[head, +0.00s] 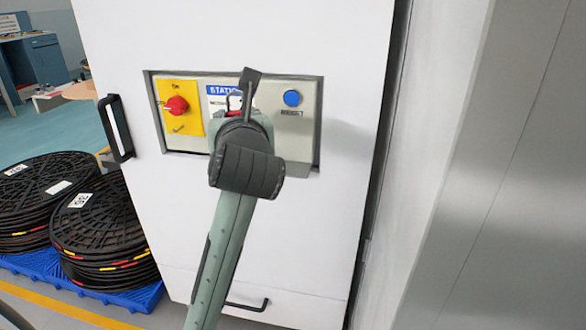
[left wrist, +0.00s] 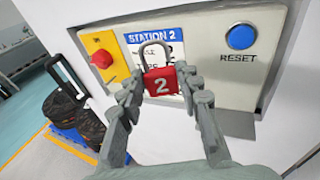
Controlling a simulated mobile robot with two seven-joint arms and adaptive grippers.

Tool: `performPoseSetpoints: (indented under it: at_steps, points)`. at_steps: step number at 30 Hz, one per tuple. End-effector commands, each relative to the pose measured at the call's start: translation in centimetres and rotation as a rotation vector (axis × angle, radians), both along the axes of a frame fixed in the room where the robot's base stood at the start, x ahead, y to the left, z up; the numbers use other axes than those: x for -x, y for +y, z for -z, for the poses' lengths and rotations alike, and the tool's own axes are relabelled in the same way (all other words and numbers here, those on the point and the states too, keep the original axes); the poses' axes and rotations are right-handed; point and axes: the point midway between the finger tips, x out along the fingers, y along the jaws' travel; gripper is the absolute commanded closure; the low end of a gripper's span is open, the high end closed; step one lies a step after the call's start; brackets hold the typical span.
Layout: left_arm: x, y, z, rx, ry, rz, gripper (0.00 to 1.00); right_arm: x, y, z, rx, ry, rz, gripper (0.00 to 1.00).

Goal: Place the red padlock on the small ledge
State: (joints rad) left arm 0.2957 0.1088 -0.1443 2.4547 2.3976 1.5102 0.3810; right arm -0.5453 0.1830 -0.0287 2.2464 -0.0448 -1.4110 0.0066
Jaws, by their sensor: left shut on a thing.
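The red padlock (left wrist: 162,90) has a white "2" on its body and a grey shackle pointing up. My left gripper (left wrist: 160,98) is shut on its sides and holds it upright in front of the station panel. In the head view, my left gripper (head: 241,108) and wrist hide most of the padlock; only a bit of red and the shackle show. A narrow grey ledge (head: 298,170) runs along the panel's lower edge, partly behind my arm; it also shows in the left wrist view (left wrist: 232,122), below and right of the padlock. My right gripper is out of view.
The recessed panel has a red knob (head: 177,105) on a yellow plate, a blue "STATION 2" label (left wrist: 150,37) and a blue reset button (head: 292,98). A black door handle (head: 117,128) sticks out at left. Black reels (head: 105,225) stand on a blue pallet (head: 130,300).

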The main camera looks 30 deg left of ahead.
Motion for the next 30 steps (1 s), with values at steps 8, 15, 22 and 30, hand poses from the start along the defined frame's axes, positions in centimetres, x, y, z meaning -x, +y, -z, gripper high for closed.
performPoseSetpoints:
  at_steps: [8,15,22,30]
  points:
    - [-4.5,-4.8,4.0,-0.003,0.005,0.003,1.00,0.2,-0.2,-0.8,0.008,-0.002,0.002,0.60]
    - [-6.1,-6.6,5.4,-0.002,0.002,0.000,1.00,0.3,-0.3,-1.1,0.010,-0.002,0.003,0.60]
    - [-6.2,-6.6,8.5,-0.006,0.006,0.000,1.00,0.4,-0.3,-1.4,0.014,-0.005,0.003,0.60]
    - [-6.2,-6.7,9.5,0.000,0.001,0.001,1.00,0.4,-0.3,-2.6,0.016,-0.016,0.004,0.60]
